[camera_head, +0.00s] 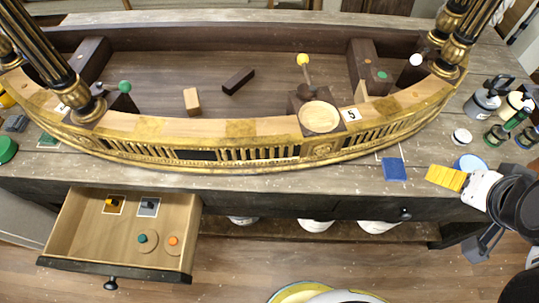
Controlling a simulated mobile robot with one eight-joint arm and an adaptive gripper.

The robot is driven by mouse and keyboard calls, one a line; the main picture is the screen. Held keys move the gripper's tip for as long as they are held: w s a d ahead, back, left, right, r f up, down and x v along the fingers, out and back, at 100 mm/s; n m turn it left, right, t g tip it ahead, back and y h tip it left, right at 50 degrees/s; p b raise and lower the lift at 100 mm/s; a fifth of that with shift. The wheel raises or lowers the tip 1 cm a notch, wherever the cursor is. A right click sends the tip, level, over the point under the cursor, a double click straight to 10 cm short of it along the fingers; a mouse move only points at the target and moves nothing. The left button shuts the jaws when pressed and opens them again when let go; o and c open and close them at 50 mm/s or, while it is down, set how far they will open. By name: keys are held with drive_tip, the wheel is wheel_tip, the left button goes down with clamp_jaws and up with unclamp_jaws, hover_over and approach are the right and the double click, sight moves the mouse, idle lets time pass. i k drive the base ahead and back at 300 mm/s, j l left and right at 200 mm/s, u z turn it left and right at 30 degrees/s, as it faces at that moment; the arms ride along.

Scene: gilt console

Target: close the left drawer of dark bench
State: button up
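The left drawer (88,238) of the dark bench (270,207) is pulled far out at the lower left. Its inside is light wood, with a dark front panel and a dark round knob (111,284). My gripper (482,246) is at the right edge, by the bench's right end, far from the left drawer. It appears to hold nothing, but whether its fingers are open or shut is unclear.
A shut drawer with a dark knob (405,214) is at the bench's right. White vessels (316,225) sit underneath. Floor before the drawer is clear.

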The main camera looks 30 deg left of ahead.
sight(83, 239)
drive_tip(key=u, duration=3.35)
drive_tip(key=j+u, duration=0.35)
drive_tip(key=j, duration=1.25)
